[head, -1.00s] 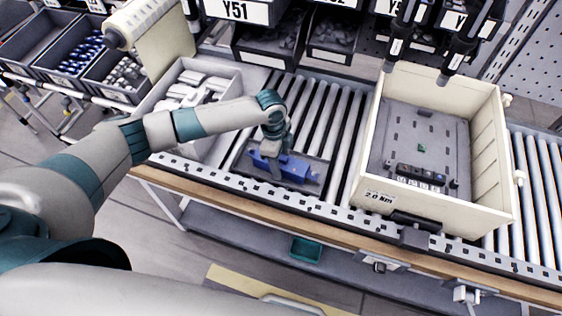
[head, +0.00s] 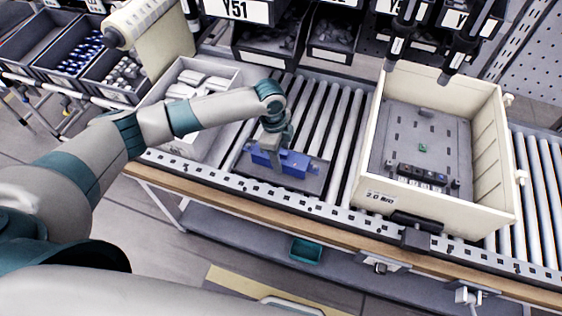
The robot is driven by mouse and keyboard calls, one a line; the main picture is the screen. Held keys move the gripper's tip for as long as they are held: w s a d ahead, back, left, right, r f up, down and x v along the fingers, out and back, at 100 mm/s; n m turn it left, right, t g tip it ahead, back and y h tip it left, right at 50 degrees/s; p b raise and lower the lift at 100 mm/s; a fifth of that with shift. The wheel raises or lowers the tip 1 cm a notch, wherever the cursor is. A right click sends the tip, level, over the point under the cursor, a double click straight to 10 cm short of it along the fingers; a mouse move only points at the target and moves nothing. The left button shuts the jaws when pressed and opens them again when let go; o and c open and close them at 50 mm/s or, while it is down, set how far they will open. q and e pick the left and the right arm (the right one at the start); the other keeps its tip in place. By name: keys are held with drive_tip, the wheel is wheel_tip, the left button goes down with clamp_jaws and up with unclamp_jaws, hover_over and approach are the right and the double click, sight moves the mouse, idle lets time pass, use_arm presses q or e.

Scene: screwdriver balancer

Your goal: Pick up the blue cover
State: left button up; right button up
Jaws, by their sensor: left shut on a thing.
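The blue cover (head: 293,165) is at a dark tray (head: 312,184) on the roller conveyor, left of the large cream box. My left gripper (head: 273,153) comes down from above and is shut on the blue cover near its left part. The gripper's fingers hide some of the cover. The cover looks slightly raised above the tray floor, though the gap is hard to judge. My right gripper is not in view.
A cream box (head: 366,140) with a grey plate and small parts stands to the right on the rollers. A light bin (head: 228,75) with white parts is at the left. Two dark screwdrivers (head: 459,50) hang above the box. Bare rollers (head: 335,115) lie behind the tray.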

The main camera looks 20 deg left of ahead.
sight(283, 152)
use_arm(q)
wheel_tip(283, 152, up, 7)
drive_tip(key=shift+r+b, duration=0.1)
drive_tip(key=shift+b, duration=0.75)
drive_tip(key=shift+w+a+r+n, duration=0.1)
drive_tip(key=shift+a+r+n, duration=0.1)
drive_tip(key=shift+r+n, duration=0.7)
drive_tip(key=s+a+r+n+b, duration=0.1)
drive_tip(key=a+r+n, duration=0.1)
drive_tip(key=r+n, duration=0.4)
drive_tip(key=s+a+r+n+t+y+b, duration=0.1)
drive_tip(key=a+r+n+b, duration=0.1)
drive_tip(key=r+n, duration=0.5)
drive_tip(key=shift+s+a+n, duration=0.4)
drive_tip(key=shift+a+n, duration=0.05)
drive_tip(key=shift+n, duration=1.45)
